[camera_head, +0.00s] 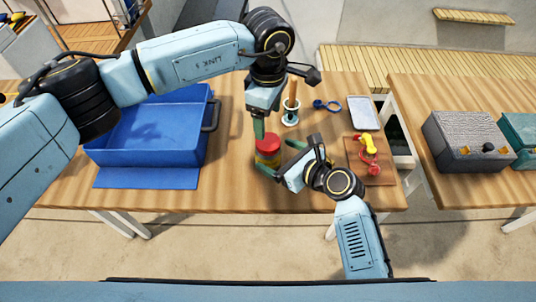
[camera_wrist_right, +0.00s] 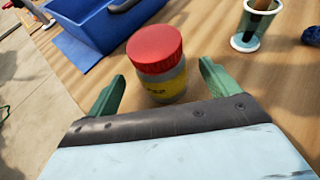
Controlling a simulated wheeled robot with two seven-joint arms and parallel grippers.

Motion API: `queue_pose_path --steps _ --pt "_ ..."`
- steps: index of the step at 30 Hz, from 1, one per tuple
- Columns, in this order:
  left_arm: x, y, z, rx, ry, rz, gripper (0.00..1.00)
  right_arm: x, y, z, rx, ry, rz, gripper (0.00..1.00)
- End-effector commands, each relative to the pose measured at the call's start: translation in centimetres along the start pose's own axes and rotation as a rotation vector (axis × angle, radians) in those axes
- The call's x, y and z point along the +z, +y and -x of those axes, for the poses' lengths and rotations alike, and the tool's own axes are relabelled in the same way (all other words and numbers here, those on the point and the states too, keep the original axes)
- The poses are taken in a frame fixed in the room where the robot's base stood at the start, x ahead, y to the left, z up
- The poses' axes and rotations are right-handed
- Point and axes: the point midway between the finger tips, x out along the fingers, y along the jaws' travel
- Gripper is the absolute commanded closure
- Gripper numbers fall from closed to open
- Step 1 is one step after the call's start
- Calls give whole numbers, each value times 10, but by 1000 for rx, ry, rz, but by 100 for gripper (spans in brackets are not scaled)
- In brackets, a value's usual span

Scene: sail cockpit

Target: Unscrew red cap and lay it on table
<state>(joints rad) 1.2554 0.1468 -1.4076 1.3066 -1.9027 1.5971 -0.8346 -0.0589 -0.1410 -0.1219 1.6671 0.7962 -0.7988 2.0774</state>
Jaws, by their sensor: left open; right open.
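A jar (camera_wrist_right: 165,89) with a yellow label and a red cap (camera_wrist_right: 155,47) stands upright on the wooden table (camera_head: 240,192). The cap sits on the jar in both views; it also shows in the head view (camera_head: 269,142). My left gripper (camera_head: 262,130) points down just above the red cap, open; its far finger is hidden. My right gripper (camera_wrist_right: 160,88) is open, low over the table, with its green fingers on either side of the jar. In the head view my right gripper (camera_head: 278,158) comes from the right.
Behind are a cup with a wooden handle (camera_head: 291,112), a blue item (camera_head: 327,105) and a pale tray (camera_head: 363,112). A wooden board (camera_head: 380,176) with red and yellow items lies right. The table's front is clear.

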Motion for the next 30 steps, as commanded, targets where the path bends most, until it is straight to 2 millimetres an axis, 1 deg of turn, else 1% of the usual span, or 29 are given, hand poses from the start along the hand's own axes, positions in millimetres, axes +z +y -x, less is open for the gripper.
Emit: queue_pose_path --steps 1,3,9,14,22,30 --pt "0 0 0 0 -1 0 26 0 0 -9 1 0 -1 13" --pt "0 0 0 0 -1 1 26 0 0 -20 1 1 1 13" --pt "0 0 0 0 -1 1 26 0 0 -39 0 0 0 13" --pt "0 0 0 0 -1 1 26 0 0 -45 -1 1 0 13" --pt "0 0 0 0 -1 1 26 0 0 -46 -1 1 1 13" --pt "0 0 0 0 -1 1 26 0 0 -46 -1 1 0 49"
